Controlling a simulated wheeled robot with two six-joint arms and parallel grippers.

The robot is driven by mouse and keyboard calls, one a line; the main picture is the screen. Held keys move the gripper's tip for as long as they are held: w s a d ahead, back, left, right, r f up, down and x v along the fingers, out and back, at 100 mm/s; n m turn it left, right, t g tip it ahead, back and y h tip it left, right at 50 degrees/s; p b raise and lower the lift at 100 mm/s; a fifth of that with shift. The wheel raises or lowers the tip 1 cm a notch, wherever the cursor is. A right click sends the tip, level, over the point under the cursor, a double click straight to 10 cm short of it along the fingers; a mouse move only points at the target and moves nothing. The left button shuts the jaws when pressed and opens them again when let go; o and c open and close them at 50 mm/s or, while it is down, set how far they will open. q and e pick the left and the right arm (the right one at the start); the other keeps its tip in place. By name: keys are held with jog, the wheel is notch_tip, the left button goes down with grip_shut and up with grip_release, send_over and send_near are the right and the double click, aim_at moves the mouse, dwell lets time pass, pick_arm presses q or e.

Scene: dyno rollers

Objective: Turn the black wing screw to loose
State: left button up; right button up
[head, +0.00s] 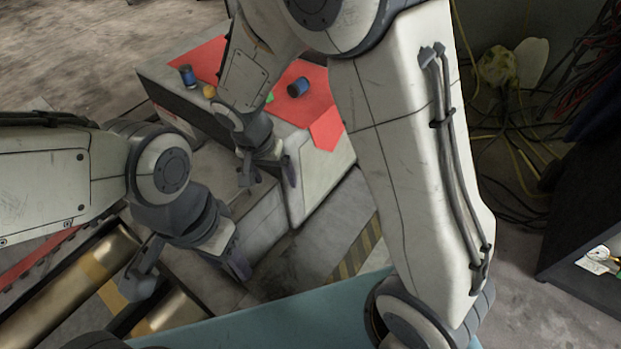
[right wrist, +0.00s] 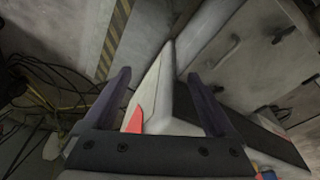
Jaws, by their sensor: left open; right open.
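I cannot make out the black wing screw for certain. In the right wrist view, small dark fittings (right wrist: 222,52) and (right wrist: 283,35) stick out of a grey panel (right wrist: 255,65) at the upper right, and I cannot tell whether one is the screw. My right gripper (head: 268,178) is open and empty beside the front of the white cabinet. In the right wrist view its two fingers (right wrist: 157,76) stand apart, with the cabinet's corner in the background between them. My left gripper (head: 188,276) is open and empty above the rollers, lower left in the head view.
The white cabinet (head: 325,166) has a red mat (head: 320,107) on top with dark-blue cans (head: 299,87) and (head: 188,76). Metal rollers (head: 70,270) lie at lower left. A yellow-black striped strip (head: 358,248) marks the floor. Loose cables (head: 510,150) lie at right.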

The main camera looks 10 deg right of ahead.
jog(key=s+d+r+n+y+p, duration=0.1)
jog(key=s+d+r+n, duration=0.2)
jog(key=s+d, duration=0.1)
jog(key=shift+d+r, duration=0.15)
jog(key=shift+d, duration=0.2)
